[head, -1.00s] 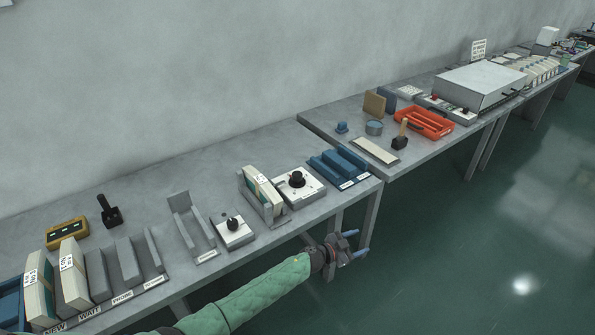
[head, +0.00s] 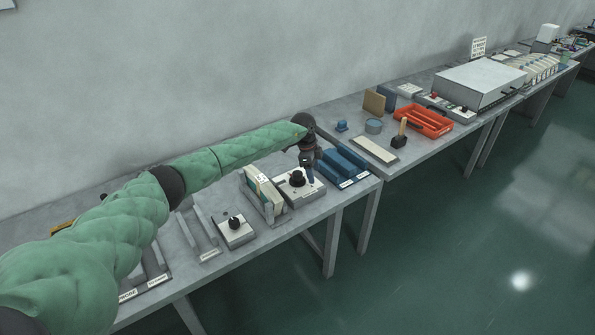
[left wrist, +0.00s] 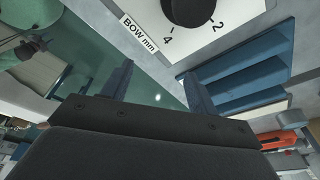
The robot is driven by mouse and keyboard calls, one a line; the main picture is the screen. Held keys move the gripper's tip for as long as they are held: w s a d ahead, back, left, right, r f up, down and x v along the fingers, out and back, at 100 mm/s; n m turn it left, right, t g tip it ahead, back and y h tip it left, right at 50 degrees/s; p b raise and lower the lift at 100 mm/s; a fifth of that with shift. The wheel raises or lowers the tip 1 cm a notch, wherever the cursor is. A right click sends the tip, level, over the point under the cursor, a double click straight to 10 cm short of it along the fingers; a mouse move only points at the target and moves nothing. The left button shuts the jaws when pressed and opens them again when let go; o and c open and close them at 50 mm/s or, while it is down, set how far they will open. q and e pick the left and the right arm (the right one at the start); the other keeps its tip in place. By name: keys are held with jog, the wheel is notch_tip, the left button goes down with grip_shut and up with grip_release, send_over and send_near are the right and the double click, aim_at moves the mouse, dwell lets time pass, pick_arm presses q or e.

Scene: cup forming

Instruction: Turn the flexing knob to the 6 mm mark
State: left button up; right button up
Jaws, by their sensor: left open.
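A white box with a black round knob (head: 298,178) stands on the near table. A 6 mark is not visible, and I cannot read the knob's setting. My left gripper (head: 310,180) is just to the right of the knob in the head view, pointing down. In the left wrist view the gripper (left wrist: 160,70) has its two fingers apart with nothing between them.
A smaller white box with a black knob (head: 234,222) stands to the left. A holder with upright cards (head: 262,188) is beside the white box on the left. A blue grooved block (head: 345,170) is close on the right. The table's front edge is near.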

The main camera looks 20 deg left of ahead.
aim_at(297, 173)
pick_arm(q)
jog(key=a+r, duration=0.1)
jog(key=a, duration=0.1)
jog(key=w+a+r+n+y, duration=0.1)
jog(key=a, duration=0.1)
jog(key=a+r+y, duration=0.1)
jog(key=a+r, duration=0.1)
jog(key=shift+w+a+r, duration=0.1)
jog(key=shift+w+a, duration=0.05)
jog(key=shift+w, duration=0.15)
jog(key=shift+a, duration=0.2)
notch_tip(297, 173, down, 6)
jog(key=p, duration=0.3)
jog(key=shift+f+p, duration=0.4)
jog(key=shift+f, duration=0.35)
pick_arm(e)
jog(key=s+d+f, duration=0.1)
jog(key=s+d, duration=0.1)
jog(key=s, duration=0.7)
jog(key=shift+s+f+g, duration=0.15)
jog(key=shift+f+g, duration=0.25)
pick_arm(q)
jog(key=c, duration=1)
